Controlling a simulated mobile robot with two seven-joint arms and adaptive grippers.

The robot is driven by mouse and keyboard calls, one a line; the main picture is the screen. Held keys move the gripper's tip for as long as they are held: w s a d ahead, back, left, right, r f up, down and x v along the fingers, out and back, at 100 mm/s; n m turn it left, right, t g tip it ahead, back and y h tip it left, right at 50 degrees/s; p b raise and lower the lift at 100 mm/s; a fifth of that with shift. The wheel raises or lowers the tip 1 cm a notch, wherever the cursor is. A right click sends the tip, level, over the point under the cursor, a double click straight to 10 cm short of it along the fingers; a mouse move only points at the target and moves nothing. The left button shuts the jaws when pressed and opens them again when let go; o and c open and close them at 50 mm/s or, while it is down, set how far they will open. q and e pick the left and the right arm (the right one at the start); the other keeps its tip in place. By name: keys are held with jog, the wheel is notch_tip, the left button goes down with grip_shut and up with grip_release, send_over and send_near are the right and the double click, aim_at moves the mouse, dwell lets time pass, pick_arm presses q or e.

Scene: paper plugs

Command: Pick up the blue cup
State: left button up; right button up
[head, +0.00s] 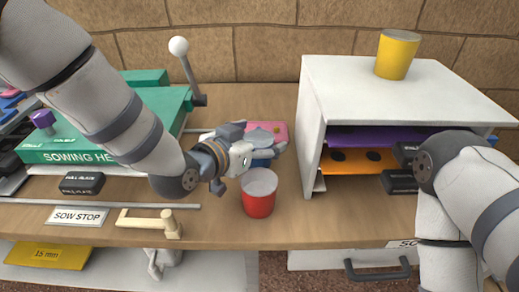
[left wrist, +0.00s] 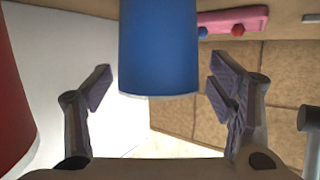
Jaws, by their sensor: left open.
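The blue cup (left wrist: 158,48) shows large in the left wrist view, between the two spread fingers of my left gripper (left wrist: 160,92), with clear gaps on both sides. In the head view only a piece of the blue cup (head: 262,162) shows beyond and below my left gripper (head: 260,144); the gripper covers much of it. The left gripper is open and holds nothing. My right arm comes in at the right, in front of the white shelf, but its gripper does not show.
A red cup (head: 258,198) stands close in front of the gripper. The white shelf (head: 311,130) with a yellow cup (head: 397,55) on top stands to the right. A green machine (head: 105,155) and a lever are left.

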pick_arm(q)
jog(key=shift+r, duration=0.1)
jog(key=c, duration=1.3)
jog(key=shift+o, duration=0.2)
